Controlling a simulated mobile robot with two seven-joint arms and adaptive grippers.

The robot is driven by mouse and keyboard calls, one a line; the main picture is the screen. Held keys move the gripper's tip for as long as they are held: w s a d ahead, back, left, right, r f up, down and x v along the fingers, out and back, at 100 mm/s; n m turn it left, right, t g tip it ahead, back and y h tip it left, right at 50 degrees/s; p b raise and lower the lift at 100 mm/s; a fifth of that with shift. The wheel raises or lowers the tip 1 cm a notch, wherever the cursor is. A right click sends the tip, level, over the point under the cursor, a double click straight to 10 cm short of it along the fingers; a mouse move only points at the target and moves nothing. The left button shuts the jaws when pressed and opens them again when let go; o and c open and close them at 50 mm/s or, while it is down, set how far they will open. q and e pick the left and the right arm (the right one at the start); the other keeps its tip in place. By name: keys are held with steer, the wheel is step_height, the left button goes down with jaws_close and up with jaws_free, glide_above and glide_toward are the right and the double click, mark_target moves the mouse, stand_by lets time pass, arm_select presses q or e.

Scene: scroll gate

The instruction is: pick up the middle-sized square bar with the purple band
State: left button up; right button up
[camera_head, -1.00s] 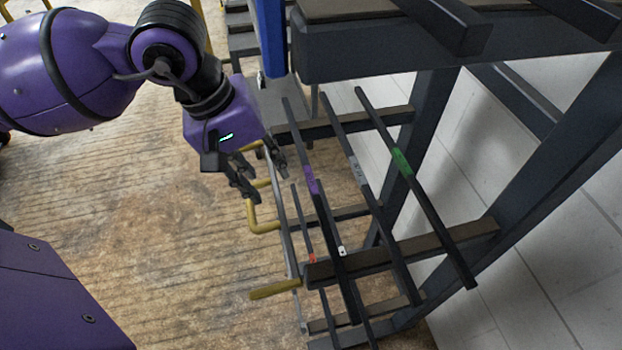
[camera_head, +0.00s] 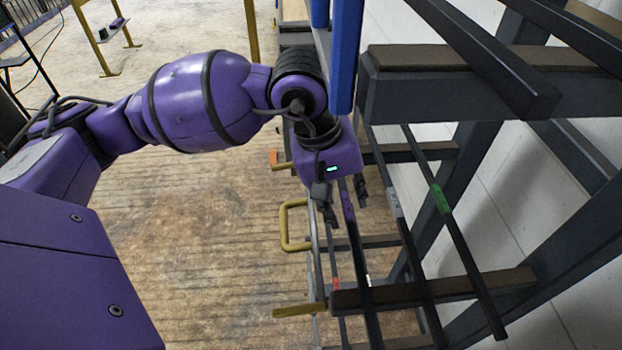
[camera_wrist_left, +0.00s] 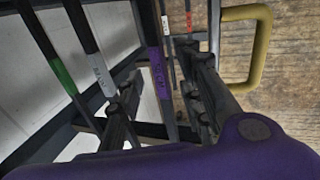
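The dark square bar with the purple band (camera_head: 349,230) lies across the rack's supports, among other bars. My left gripper (camera_head: 346,209) is open above this bar, with one finger to each side of the band in the picture. In the left wrist view the purple band (camera_wrist_left: 157,70) shows between the two spread fingers (camera_wrist_left: 160,112). I see no finger closed on the bar; how deep the fingers reach around it is hard to tell. My right gripper is not in view.
Bars with a grey-white band (camera_head: 395,203) and a green band (camera_head: 440,200) lie to the right. A thinner red-marked bar (camera_head: 336,284) is lower. A yellow handle (camera_head: 284,226) stands left of the gripper. A blue post (camera_head: 346,55) and rack beam (camera_head: 460,95) are close by.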

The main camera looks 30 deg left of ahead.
arm_select(q)
steer(key=shift+r, duration=0.1)
jaws_close()
steer(key=shift+w, duration=0.1)
steer(key=shift+r, duration=0.15)
